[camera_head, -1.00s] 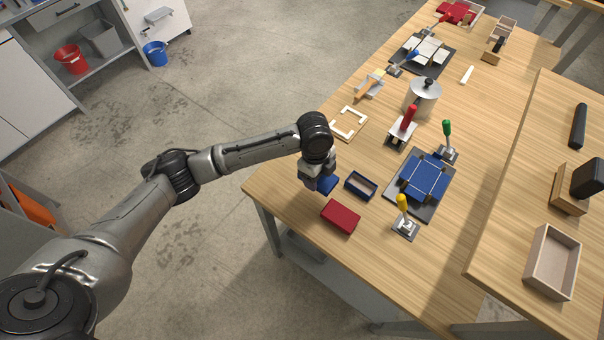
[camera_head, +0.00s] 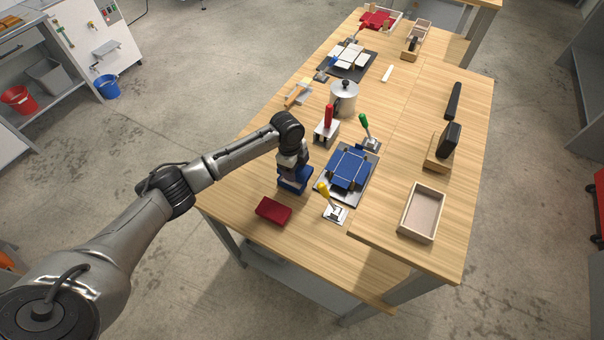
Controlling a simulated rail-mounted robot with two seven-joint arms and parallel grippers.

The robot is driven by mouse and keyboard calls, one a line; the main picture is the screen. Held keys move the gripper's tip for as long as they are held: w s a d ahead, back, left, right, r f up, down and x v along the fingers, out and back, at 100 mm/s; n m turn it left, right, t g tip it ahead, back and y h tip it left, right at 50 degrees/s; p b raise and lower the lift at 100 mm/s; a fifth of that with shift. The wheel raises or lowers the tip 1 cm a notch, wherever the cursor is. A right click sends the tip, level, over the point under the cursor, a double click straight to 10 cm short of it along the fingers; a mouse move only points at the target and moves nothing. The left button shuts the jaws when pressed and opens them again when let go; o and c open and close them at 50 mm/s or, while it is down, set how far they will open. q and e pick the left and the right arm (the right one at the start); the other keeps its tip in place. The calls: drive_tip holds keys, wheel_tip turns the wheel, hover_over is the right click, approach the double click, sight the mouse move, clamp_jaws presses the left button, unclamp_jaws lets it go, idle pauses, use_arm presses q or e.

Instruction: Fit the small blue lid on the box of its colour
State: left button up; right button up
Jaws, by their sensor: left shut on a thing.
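My left gripper (camera_head: 293,168) points down and is shut on the small blue lid (camera_head: 296,178). The lid is directly over the place of the small open blue box, near the table's left edge. The box is mostly hidden by the lid and gripper, with its dark blue side (camera_head: 291,190) just showing below. I cannot tell whether the lid touches the box rim or is slightly above it. My right gripper is not in view.
A red block-like piece (camera_head: 273,210) lies just in front. A blue panel on a dark plate (camera_head: 347,172) and a yellow-handled clamp (camera_head: 331,203) stand close on the right. A red-handled clamp (camera_head: 326,125) and a metal pot (camera_head: 344,98) are behind.

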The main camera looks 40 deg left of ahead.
use_arm(q)
drive_tip(key=shift+s+a+m, duration=0.1)
drive_tip(key=shift+a+m, duration=0.2)
drive_tip(key=shift+a, duration=0.6)
drive_tip(key=shift+d+f+b, duration=0.25)
drive_tip(key=shift+f+b, duration=0.25)
drive_tip(key=shift+b, duration=0.25)
wheel_tip(320, 180, down, 2)
drive_tip(key=b, duration=0.2)
drive_tip(key=shift+b, duration=0.4)
drive_tip(key=shift+f, duration=0.55)
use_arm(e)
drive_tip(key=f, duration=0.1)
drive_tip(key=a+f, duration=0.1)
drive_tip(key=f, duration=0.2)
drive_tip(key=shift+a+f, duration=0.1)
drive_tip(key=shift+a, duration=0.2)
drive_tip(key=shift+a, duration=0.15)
use_arm(q)
drive_tip(key=shift+f, duration=0.55)
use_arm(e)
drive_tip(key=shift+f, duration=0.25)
use_arm(q)
drive_tip(key=shift+f+b, duration=0.4)
drive_tip(key=shift+f, duration=0.2)
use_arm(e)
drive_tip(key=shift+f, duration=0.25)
